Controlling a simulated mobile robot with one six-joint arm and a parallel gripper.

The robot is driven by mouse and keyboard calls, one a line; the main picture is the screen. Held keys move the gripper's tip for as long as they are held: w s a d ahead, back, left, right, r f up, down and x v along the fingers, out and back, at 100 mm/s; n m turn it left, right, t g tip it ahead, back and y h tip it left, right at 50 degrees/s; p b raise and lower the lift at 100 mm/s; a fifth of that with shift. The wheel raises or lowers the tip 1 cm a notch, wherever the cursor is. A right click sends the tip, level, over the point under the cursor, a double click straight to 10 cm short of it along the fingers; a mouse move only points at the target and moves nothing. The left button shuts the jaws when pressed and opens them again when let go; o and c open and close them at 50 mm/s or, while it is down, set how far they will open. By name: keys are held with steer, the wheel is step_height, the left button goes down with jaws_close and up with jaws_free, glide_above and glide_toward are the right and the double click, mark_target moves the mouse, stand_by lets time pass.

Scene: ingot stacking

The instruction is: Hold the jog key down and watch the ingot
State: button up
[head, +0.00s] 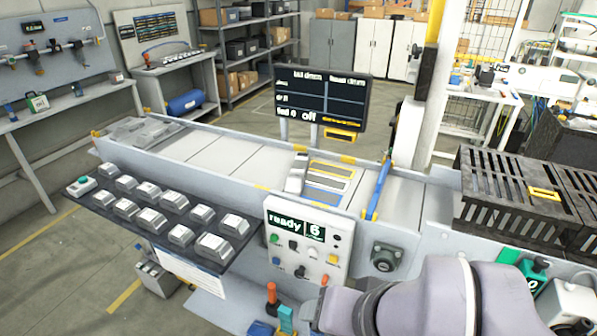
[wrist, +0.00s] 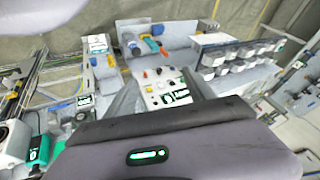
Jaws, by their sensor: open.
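The control panel (head: 308,245) stands at the front of the conveyor, with coloured keys and a display (head: 295,226) reading "ready 6". I cannot tell which key is the jog key. The panel also shows in the wrist view (wrist: 157,88), upside down. A silver ingot-like block (head: 297,173) lies on the conveyor (head: 222,160), left of yellow and blue stripes. More ingots (head: 149,190) sit on a dark rack at the left.
A dark screen (head: 322,99) behind the conveyor reads "off" on its lowest line. A blue bar (head: 378,188) crosses the belt to the right. Black slotted crates (head: 520,190) stand at the right. Orange and teal handles (head: 272,293) stand below the panel.

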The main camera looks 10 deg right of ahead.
jaws_close()
stand_by(1.4)
